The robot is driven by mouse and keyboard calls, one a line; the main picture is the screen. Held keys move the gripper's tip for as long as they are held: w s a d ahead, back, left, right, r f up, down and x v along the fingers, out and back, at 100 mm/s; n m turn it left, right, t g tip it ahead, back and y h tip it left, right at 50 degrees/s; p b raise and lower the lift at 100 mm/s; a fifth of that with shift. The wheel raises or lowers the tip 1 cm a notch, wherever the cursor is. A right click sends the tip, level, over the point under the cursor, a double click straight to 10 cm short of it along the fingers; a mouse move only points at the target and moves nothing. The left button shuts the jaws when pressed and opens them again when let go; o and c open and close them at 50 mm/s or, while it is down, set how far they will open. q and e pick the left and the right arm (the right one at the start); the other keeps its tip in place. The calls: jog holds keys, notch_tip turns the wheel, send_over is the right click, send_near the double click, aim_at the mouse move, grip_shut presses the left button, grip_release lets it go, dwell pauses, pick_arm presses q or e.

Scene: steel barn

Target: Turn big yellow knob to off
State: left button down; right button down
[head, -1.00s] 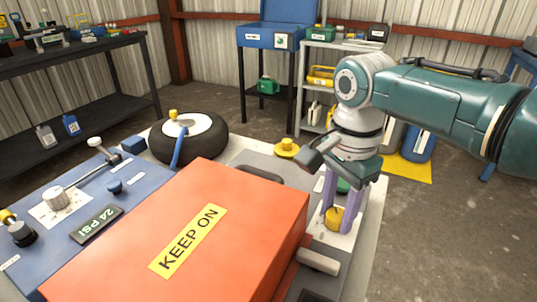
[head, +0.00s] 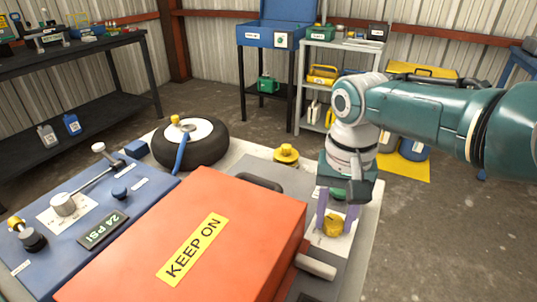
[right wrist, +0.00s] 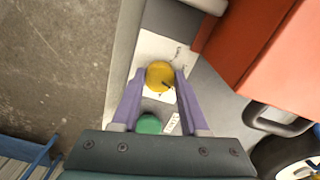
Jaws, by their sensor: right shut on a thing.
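The big yellow knob (head: 333,225) sits on a white label plate (head: 341,243) at the right side of the bench, beside the red-orange box. My right gripper (head: 337,215) points down over it, its purple fingers on either side. In the right wrist view the knob (right wrist: 160,75) is between the two fingertips (right wrist: 160,82), and the gripper is shut on it. A dark pointer mark shows on the knob's lower right edge there. A green button (right wrist: 149,124) lies close to the knob, between the fingers. My left gripper is not in view.
The red-orange box (head: 240,215) marked "KEEP ON" stands left of the knob, with a grey handle (head: 316,266) near it. Another yellow knob (head: 286,153) sits farther back. A wheel (head: 205,150) and a blue panel (head: 40,252) lie to the left.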

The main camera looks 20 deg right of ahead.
jog(key=n, duration=0.4)
jog(key=shift+n, duration=0.3)
jog(key=n, duration=0.4)
jog(key=shift+n+p, duration=0.3)
jog(key=n, duration=0.4)
jog(key=shift+d, duration=0.1)
jog(key=shift+n, duration=2)
jog(key=shift+c, duration=2.1)
grip_release()
